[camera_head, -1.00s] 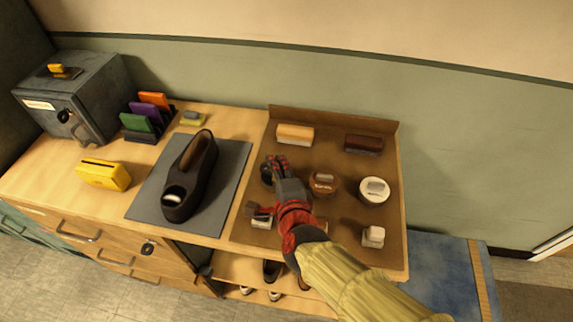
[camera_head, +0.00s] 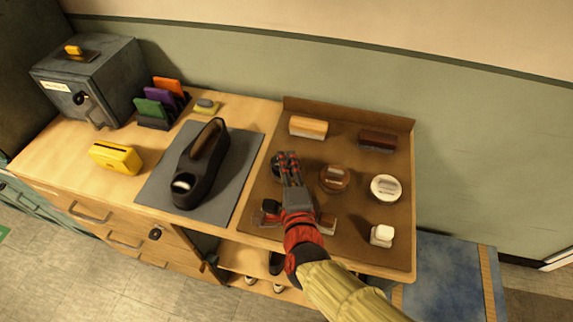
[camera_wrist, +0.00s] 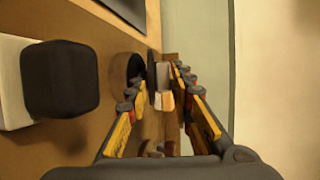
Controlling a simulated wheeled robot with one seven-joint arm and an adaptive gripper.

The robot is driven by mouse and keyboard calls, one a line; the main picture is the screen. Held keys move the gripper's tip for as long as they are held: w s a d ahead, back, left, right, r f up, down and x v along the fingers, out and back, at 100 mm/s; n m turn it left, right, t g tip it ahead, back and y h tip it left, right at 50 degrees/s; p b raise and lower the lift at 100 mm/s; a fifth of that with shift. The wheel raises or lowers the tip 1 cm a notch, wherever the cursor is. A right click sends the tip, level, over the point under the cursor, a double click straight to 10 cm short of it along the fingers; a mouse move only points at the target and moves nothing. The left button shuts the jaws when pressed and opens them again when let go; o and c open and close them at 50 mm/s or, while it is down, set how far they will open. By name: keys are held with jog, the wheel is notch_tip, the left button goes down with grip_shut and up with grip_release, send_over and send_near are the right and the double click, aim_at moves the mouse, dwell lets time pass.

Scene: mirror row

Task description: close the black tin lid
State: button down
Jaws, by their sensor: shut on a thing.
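The black tin (camera_head: 277,163) sits on the left of the brown tray, mostly hidden behind my fingers in the head view. In the wrist view the tin (camera_wrist: 120,75) shows as a round brown-and-dark ring. Its dark lid (camera_wrist: 152,72) stands edge-on beside it, with a grey grip (camera_wrist: 164,75) on its face. My gripper (camera_head: 289,158) is at the tin. In the wrist view my gripper (camera_wrist: 155,88) has its fingertips at the lid and is shut on it. The exact contact is partly hidden.
The brown tray (camera_head: 345,112) also holds a brown tin (camera_head: 335,178), a white tin (camera_head: 386,188), a tan brush (camera_head: 308,127), a dark brown brush (camera_head: 377,140) and a white-based dauber (camera_head: 382,235). A black-topped dauber (camera_wrist: 60,80) is close to my gripper. A black shoe (camera_head: 201,165) lies on a grey mat to the left.

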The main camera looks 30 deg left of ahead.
jog(key=c, duration=1.7)
grip_release()
jog(key=shift+v, duration=4)
jog(key=shift+c, duration=0.2)
